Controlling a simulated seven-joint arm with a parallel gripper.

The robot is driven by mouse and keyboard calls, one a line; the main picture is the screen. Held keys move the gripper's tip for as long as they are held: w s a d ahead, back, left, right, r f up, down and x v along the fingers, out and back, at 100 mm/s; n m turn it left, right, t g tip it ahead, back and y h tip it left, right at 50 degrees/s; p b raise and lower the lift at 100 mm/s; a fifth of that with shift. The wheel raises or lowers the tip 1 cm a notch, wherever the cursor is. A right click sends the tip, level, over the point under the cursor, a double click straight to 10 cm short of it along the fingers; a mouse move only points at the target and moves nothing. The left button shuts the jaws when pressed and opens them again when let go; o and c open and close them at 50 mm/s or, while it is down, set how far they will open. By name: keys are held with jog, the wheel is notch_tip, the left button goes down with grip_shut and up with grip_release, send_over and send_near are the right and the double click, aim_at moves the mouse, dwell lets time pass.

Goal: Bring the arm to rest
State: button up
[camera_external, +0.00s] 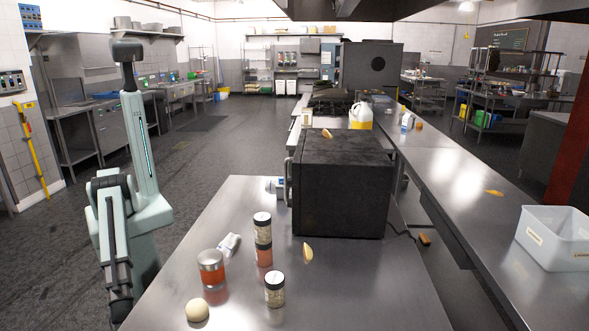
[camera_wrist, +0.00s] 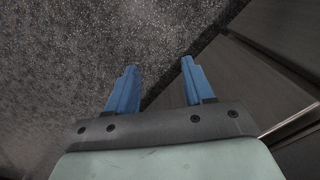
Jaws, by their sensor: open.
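My gripper (camera_wrist: 159,68) is open and empty in the wrist view, its two blue fingers apart. Beneath the fingers lie the dark speckled floor and, at the right, the grey side of a metal counter. In the external view my arm stands at the left, beside the left edge of the steel table (camera_external: 370,290). Its lower links hang down along that edge. The fingers cannot be made out in that view.
On the table stand stacked spice jars (camera_external: 263,228), another jar (camera_external: 275,289), a red-filled jar (camera_external: 211,268), a pale round ball (camera_external: 197,310), a yellow wedge (camera_external: 308,252) and a black oven (camera_external: 342,185). A white bin (camera_external: 556,237) sits at the right.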

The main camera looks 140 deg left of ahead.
jog(key=s+a+f+g, duration=0.1)
jog(key=s+a+g, duration=0.1)
jog(key=s, duration=0.6)
jog(key=s+a+f+g, duration=0.2)
jog(key=s+a, duration=0.3)
jog(key=s, duration=0.4)
jog(key=s+a+f+g, duration=0.1)
jog(key=s+a+g, duration=0.1)
jog(key=s, duration=0.7)
jog(key=shift+s+a+f+m, duration=0.15)
jog(key=shift+a+f+m, duration=0.15)
jog(key=shift+a, duration=0.5)
